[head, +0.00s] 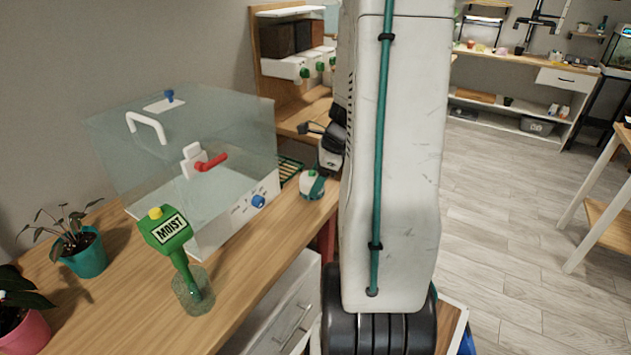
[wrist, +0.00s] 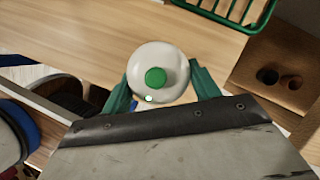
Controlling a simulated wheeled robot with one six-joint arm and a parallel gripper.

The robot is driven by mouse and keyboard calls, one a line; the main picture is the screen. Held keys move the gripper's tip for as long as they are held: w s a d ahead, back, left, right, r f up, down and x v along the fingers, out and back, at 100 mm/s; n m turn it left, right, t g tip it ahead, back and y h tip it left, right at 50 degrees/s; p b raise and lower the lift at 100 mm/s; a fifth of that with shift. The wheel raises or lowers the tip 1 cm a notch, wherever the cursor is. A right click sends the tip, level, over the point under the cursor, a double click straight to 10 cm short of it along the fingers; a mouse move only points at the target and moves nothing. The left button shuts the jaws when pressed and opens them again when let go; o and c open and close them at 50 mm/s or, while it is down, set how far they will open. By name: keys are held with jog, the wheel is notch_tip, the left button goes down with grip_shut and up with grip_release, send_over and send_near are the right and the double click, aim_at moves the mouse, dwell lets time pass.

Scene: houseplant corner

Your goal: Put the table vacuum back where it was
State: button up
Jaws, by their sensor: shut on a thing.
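The table vacuum (wrist: 158,62) is a round white body with a green button on top. In the wrist view it sits between the two teal fingers of my gripper (wrist: 160,90), which is shut on it. In the head view the vacuum (head: 312,186) shows small near the right edge of the wooden bench (head: 256,240), beside the clear box. My arm covers much of the area to its right. I cannot tell whether the vacuum's underside touches the bench.
A green wire rack (wrist: 228,12) lies close by, behind the clear box (head: 200,150) in the head view. A green moisture meter (head: 172,240) stands in a glass, and a teal potted plant (head: 84,254) is at left. Shelves with dispensers (head: 300,66) stand behind.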

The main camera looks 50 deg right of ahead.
jog(key=shift+f, duration=0.4)
jog(key=shift+f, duration=0.15)
jog(key=o, duration=1.3)
jog(key=shift+c, duration=0.2)
